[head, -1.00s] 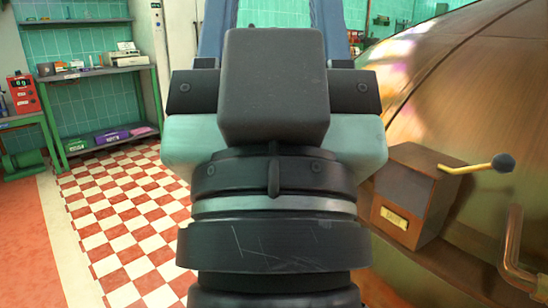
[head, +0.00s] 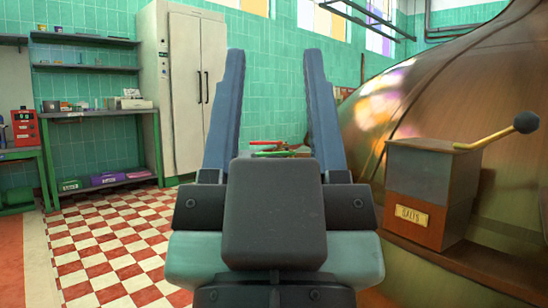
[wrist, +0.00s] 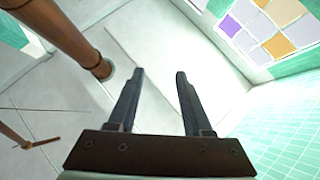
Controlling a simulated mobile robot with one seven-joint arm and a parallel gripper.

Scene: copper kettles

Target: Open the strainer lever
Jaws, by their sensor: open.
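My gripper (head: 275,58) stands open and empty in the middle of the head view, its two blue-grey fingers pointing up. It also shows open in the wrist view (wrist: 160,74). To its right, a brown and grey box (head: 428,195) with a yellow label sits against the copper kettle. A lever (head: 492,135) with a brass arm and black knob slants up to the right from its top. My gripper is apart from this lever. I cannot tell if this is the strainer lever. Red and green handles (head: 280,150) show small behind the fingers, partly hidden.
The large copper kettle (head: 455,85) fills the right side. A white cabinet (head: 185,95) and a green bench (head: 100,113) stand at the back left. The checkered floor (head: 105,250) at left is clear. The wrist view shows a copper pipe (wrist: 72,40) against a pale ceiling.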

